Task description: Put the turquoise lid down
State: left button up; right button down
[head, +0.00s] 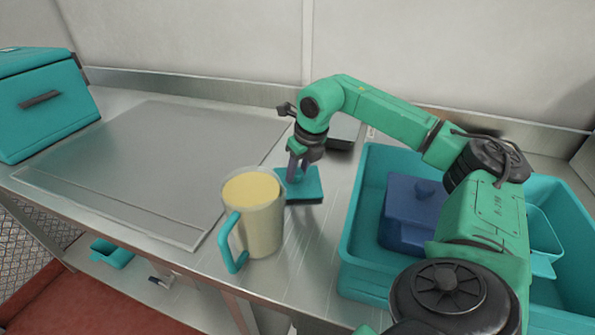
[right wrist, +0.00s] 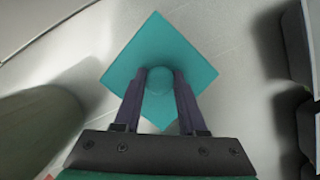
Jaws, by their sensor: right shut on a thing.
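The turquoise lid (head: 305,188) is a flat square with a round knob, just behind and right of the jug in the head view. My right gripper (head: 298,170) points down and is shut on the lid's knob. In the right wrist view the lid (right wrist: 185,52) fills the upper middle, with the knob between the two fingers (right wrist: 160,82). The lid is at or very near the steel counter (head: 300,235); I cannot tell whether it touches. My left gripper is not in view.
A jug of pale yellow contents (head: 262,228) with a turquoise handle stands close in front of the lid. A turquoise tray (head: 362,225) on the right holds a blue lidded container (head: 405,215). A clear flat sheet (head: 150,165) and a turquoise box (head: 45,115) are on the left.

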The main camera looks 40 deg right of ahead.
aim_at(307, 188)
jog(key=shift+f, duration=0.15)
jog(key=shift+c, duration=2.4)
grip_release()
jog(key=v, duration=1.2)
jog(key=shift+r+p, duration=0.2)
jog(key=shift+p, duration=0.2)
